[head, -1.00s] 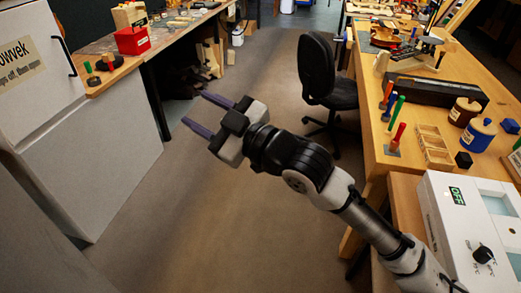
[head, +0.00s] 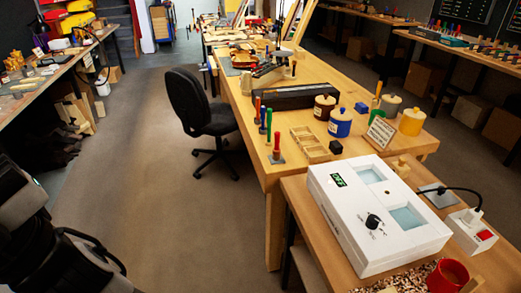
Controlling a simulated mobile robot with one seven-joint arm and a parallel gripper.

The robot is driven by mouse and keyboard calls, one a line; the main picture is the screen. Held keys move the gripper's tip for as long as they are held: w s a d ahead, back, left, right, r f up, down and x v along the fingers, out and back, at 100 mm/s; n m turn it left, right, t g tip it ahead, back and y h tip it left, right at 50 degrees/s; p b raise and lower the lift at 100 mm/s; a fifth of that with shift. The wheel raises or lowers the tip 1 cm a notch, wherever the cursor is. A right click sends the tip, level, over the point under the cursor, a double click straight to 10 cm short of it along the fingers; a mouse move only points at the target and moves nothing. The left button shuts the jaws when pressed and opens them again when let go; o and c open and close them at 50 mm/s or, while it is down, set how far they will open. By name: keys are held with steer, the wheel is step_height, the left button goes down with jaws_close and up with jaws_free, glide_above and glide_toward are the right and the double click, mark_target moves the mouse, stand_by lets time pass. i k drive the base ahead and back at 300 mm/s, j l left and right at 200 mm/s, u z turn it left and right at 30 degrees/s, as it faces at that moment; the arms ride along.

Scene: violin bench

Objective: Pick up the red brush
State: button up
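A red-handled upright tool (head: 277,148), which may be the red brush, stands on a small dark base near the left edge of the wooden bench (head: 240,98). Behind it in a row stand a green-handled tool (head: 269,125), a blue-handled one (head: 263,118) and another red-handled one (head: 257,106). The bristles are too small to make out, so I cannot tell which red one is the brush. Part of my arm shows at the lower left, far from these tools. My gripper's fingers are out of the frame.
A wooden compartment tray (head: 311,146), a long black case (head: 281,98) and lidded pots, one blue (head: 340,124), share the bench. A white device (head: 375,215) and a red cup (head: 447,276) stand on the nearer bench. A black chair (head: 190,105) stands left of the bench, beside open floor.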

mark_target(277, 151)
steer(key=i+j+z, duration=0.2)
steer(key=i+j, duration=0.15)
steer(key=j, duration=0.3)
steer(key=i+j+z, duration=0.1)
steer(key=j, duration=0.25)
steer(key=i+j+z, duration=0.1)
steer(key=j, duration=0.25)
steer(key=i+j+z, duration=0.1)
steer(key=i+j, duration=0.15)
steer(key=j, duration=0.15)
steer(key=i+j+z, duration=0.15)
steer(key=i+j, duration=0.45)
steer(key=i, duration=0.05)
